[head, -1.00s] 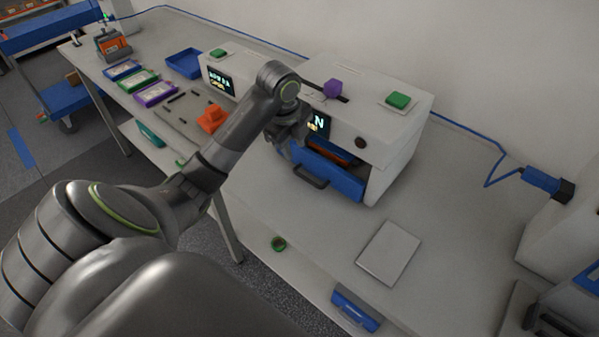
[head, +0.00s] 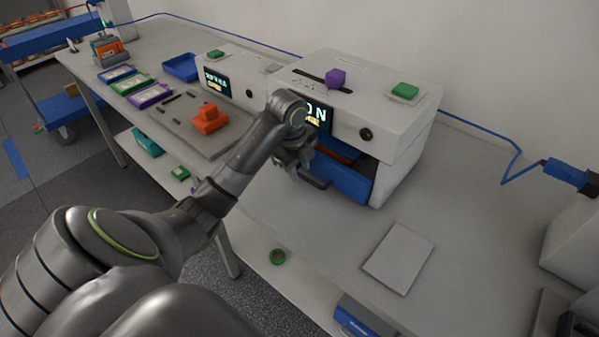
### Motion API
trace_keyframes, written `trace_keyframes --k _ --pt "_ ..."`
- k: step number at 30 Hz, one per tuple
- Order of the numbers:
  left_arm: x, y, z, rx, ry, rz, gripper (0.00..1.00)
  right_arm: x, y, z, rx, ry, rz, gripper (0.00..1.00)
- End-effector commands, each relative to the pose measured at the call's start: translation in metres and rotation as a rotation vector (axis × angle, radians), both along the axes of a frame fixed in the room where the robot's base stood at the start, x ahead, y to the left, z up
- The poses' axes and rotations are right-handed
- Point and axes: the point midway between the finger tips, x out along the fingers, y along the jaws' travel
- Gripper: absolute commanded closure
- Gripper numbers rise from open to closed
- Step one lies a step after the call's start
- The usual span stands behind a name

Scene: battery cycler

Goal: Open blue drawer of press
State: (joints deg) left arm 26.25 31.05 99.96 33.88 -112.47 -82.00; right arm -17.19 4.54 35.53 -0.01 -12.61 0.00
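The press (head: 415,123) is a white box on the bench, with a lit screen, a green button and a purple knob on top. Its blue drawer (head: 352,185) stands partly out at the front, with its dark handle (head: 316,179) facing me. Part of an orange-brown interior shows above the drawer front. My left gripper (head: 297,162) is at the left end of the handle, pointing down, and covers the drawer's left part. Whether its fingers touch or close on the handle cannot be made out. My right gripper is not in view.
A grey flat plate (head: 398,259) lies on the bench right of the drawer. An orange block (head: 209,119) and several coloured trays lie to the left. A second white unit (head: 240,72) stands left of the press. Bench in front of the drawer is clear.

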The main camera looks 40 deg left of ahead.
Motion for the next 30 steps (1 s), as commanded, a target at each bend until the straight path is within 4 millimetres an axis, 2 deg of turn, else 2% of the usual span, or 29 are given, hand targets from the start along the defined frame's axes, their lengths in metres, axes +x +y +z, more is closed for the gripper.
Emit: trace_keyframes --k 11,19,30 --pt "0.0013 0.0 -0.0073 0.001 0.001 -0.001 0.68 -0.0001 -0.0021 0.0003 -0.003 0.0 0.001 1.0" --pt "0.0011 0.0 -0.0072 0.001 0.001 -0.001 1.0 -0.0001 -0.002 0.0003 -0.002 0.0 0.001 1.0" --pt "-0.0007 0.0027 -0.0065 0.002 0.001 0.0 1.0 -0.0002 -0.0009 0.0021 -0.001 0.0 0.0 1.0"
